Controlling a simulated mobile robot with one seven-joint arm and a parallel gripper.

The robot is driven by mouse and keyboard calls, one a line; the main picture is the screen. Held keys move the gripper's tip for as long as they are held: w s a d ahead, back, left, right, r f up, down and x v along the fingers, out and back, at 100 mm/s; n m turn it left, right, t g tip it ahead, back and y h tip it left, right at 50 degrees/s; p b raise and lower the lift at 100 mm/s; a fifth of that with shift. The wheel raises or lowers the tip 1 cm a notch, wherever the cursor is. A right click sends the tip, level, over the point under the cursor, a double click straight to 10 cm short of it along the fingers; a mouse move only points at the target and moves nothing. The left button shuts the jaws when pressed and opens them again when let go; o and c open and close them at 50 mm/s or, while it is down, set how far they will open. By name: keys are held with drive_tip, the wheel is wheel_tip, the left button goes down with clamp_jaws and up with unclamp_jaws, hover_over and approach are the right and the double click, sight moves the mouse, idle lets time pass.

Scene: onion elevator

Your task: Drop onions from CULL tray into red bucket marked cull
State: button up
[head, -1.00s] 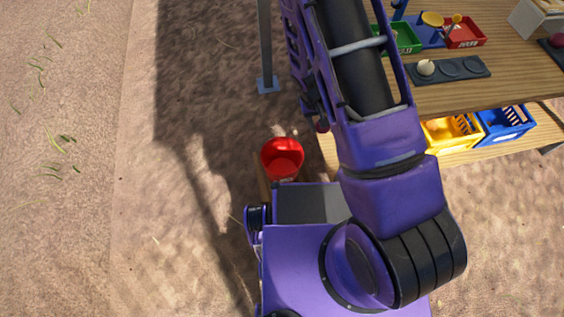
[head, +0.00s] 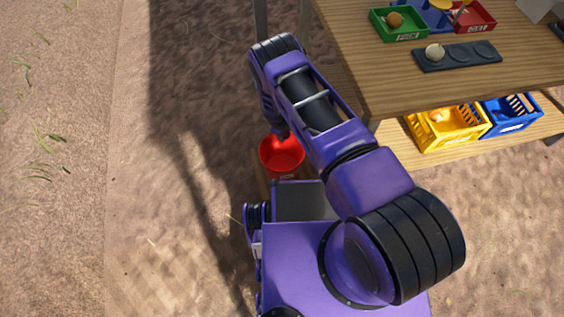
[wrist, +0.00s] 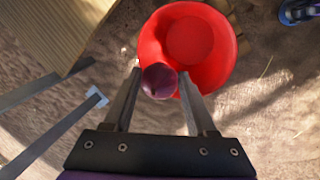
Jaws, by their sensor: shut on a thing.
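My gripper (wrist: 159,84) is shut on a dark purple onion (wrist: 159,81) in the wrist view. The onion shows over the near left part of the red bucket (wrist: 205,60), whose inside looks empty. In the head view the red bucket (head: 282,157) stands low beside my base, and my arm reaches over its far side. My gripper and the held onion are hidden there. On the table, a red tray (head: 474,20) stands at the top right; its label is too small to read. A green tray (head: 398,35) holds a brown onion (head: 395,20).
A wooden table (head: 430,90) is at the right, with a dark holder (head: 458,57) bearing a pale onion (head: 434,52). A yellow crate (head: 450,135) and a blue crate (head: 512,115) sit on the lower shelf. Bare ground lies left. A metal post (wrist: 60,123) stands near the gripper.

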wheel_tip(320, 180, down, 5)
drive_tip(key=b, duration=0.3)
drive_tip(key=o, duration=1.5)
drive_tip(key=shift+c, duration=0.2)
drive_tip(key=shift+r, duration=0.1)
drive_tip(key=p+v, duration=0.3)
drive_tip(key=v, duration=1.4)
drive_tip(key=shift+p, duration=0.4)
drive_tip(key=shift+a+r, duration=0.1)
drive_tip(key=shift+a, duration=0.05)
